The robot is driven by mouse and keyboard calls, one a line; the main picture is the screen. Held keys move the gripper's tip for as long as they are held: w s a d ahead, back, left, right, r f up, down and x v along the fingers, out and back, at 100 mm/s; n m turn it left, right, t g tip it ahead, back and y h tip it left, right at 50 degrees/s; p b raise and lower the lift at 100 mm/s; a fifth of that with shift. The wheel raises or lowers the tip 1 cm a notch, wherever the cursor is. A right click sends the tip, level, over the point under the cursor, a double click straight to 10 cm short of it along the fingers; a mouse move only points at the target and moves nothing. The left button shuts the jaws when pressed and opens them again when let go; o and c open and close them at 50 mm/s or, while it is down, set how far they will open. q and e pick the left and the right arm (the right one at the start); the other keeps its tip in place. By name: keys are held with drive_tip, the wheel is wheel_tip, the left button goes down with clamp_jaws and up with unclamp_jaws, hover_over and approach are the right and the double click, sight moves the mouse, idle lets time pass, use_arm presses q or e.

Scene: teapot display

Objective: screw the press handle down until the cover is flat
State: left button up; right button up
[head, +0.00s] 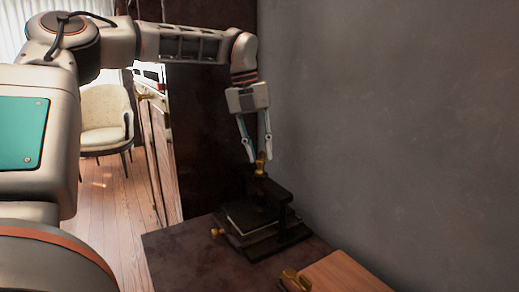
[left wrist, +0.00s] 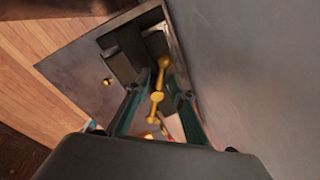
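The dark press (head: 285,228) stands on the table near the wall, with a pale-edged flat piece (head: 243,217) in its frame. Whether its cover is flat I cannot tell. Its brass handle (head: 260,168) sticks up at the top; in the left wrist view the handle (left wrist: 157,97) is a bar with rounded knobs. My left gripper (head: 259,158) is above the press, pointing down, with its fingers apart at either side of the handle. In the left wrist view the open fingers (left wrist: 159,88) flank the bar, and I see no clear contact. My right gripper is not in view.
A small brass knob (head: 217,232) shows at the press's left side. A wooden piece (head: 345,274) with a brass part (head: 293,281) lies at the front right. The grey wall (head: 400,130) is close on the right. The table's left part (head: 180,250) is bare.

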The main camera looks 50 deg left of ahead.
use_arm(q)
drive_tip(key=shift+r, duration=0.1)
wheel_tip(320, 180, up, 12)
drive_tip(key=s+a, duration=0.1)
drive_tip(key=shift+s+a+f, duration=0.2)
drive_tip(key=shift+s+a, duration=0.1)
drive_tip(key=shift+s, duration=0.05)
idle(0.7)
